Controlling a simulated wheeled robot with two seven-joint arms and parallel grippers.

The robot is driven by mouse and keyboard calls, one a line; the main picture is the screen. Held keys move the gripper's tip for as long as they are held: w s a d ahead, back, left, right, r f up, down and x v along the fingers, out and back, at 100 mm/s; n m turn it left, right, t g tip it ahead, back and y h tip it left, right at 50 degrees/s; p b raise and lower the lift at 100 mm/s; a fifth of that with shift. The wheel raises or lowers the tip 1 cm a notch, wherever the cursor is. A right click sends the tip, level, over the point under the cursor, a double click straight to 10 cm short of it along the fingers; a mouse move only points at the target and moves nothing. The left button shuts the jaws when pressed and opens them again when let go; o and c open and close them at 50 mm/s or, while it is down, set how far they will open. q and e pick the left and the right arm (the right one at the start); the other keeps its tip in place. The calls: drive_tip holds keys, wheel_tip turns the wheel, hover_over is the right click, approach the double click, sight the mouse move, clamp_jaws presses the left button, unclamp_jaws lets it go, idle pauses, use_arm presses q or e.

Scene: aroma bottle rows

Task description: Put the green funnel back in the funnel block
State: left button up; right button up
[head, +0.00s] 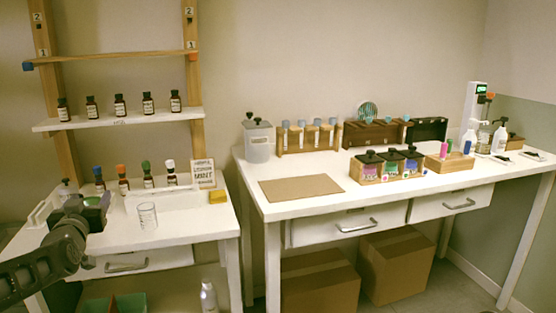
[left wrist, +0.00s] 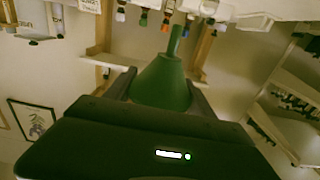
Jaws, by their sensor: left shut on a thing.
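The green funnel (left wrist: 163,83) is between the fingers of my left gripper (left wrist: 160,95) in the left wrist view, its narrow spout pointing to the top of the picture. In the head view my left gripper (head: 88,208) is shut on the funnel, above the left end of the left table; only a bit of green shows there. A wooden block (head: 449,163) with upright pink and blue pieces stands on the right table and may be the funnel block. It is far from the gripper. My right gripper is not in view.
A glass beaker (head: 148,215) stands right of my gripper, near a yellow block (head: 218,197) and several bottles with coloured caps. On the right table are a brown mat (head: 301,188) and a wooden carrier (head: 387,171) of dark-lidded jars. A gap separates the tables.

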use_arm(q)
drive_tip(key=s+d+f+m+h, duration=0.25)
drive_tip(key=d+f+h, duration=0.2)
drive_tip(key=d, duration=0.55)
drive_tip(key=s+d+f+m+h, duration=0.25)
drive_tip(key=d+f, duration=0.35)
drive_tip(key=d, duration=0.4)
drive_tip(key=s+d+f+m+h, duration=0.2)
drive_tip(key=s+d+f+h, duration=0.25)
drive_tip(key=d, duration=0.55)
drive_tip(key=w+r+n+t+y+p, duration=0.1)
drive_tip(key=w+r+n+y+p, duration=0.2)
drive_tip(key=p, duration=1.3)
wheel_tip(320, 180, up, 3)
drive_tip(key=y, duration=0.2)
drive_tip(key=shift+y, duration=0.35)
drive_tip(key=shift+w+d+f, duration=0.1)
drive_tip(key=shift+f, duration=0.1)
